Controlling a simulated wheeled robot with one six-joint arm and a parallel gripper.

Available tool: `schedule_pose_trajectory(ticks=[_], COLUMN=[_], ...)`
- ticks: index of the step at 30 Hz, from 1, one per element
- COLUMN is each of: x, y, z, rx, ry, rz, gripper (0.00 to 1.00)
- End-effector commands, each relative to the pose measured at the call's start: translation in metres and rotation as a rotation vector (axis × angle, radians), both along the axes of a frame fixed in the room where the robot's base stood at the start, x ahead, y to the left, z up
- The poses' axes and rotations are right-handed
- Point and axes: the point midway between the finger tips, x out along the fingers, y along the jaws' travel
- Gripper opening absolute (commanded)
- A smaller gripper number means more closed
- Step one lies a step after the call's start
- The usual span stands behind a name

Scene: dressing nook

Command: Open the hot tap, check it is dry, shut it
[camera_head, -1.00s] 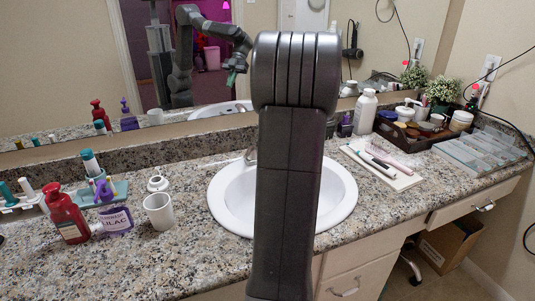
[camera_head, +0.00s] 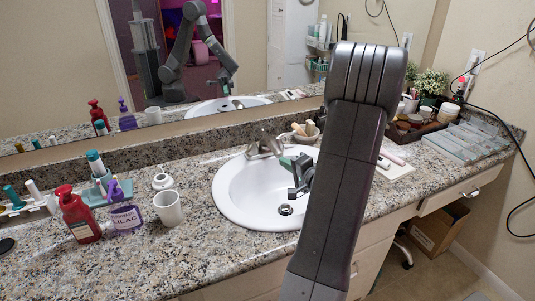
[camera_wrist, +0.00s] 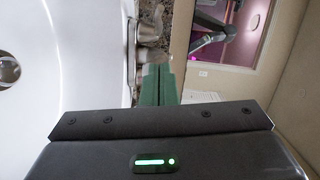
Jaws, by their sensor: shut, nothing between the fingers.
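The brushed-metal tap (camera_head: 264,144) stands at the back rim of the white oval sink (camera_head: 232,190). My gripper (camera_head: 286,163) is over the basin, just right of and in front of the tap. Its green fingers are shut and empty. In the wrist view the shut green fingers (camera_wrist: 157,86) point at metal tap parts (camera_wrist: 150,35), very close to them; I cannot tell whether they touch. Which handle is the hot one, and its exact setting, I cannot make out. No water stream shows in the basin or near the drain (camera_head: 285,209).
A red pump bottle (camera_head: 78,215), a lilac bottle (camera_head: 124,214) and a white cup (camera_head: 168,207) stand left of the sink. Small items (camera_head: 306,131) stand behind my gripper. A dark tray (camera_head: 408,135) and a clear organiser (camera_head: 466,141) are at right. The mirror runs along the back.

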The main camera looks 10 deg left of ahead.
Motion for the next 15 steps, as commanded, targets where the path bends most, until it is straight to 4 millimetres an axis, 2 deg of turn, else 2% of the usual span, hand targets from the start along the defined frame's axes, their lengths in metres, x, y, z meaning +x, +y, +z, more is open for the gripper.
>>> schedule_pose_trajectory(ticks=[5,15], x=[0.008,0.056], y=[0.009,0.059], z=[-0.002,-0.011], rx=[0.012,0.010], ry=[0.010,0.008], rz=[-0.010,-0.008], gripper=[0.00,0.00])
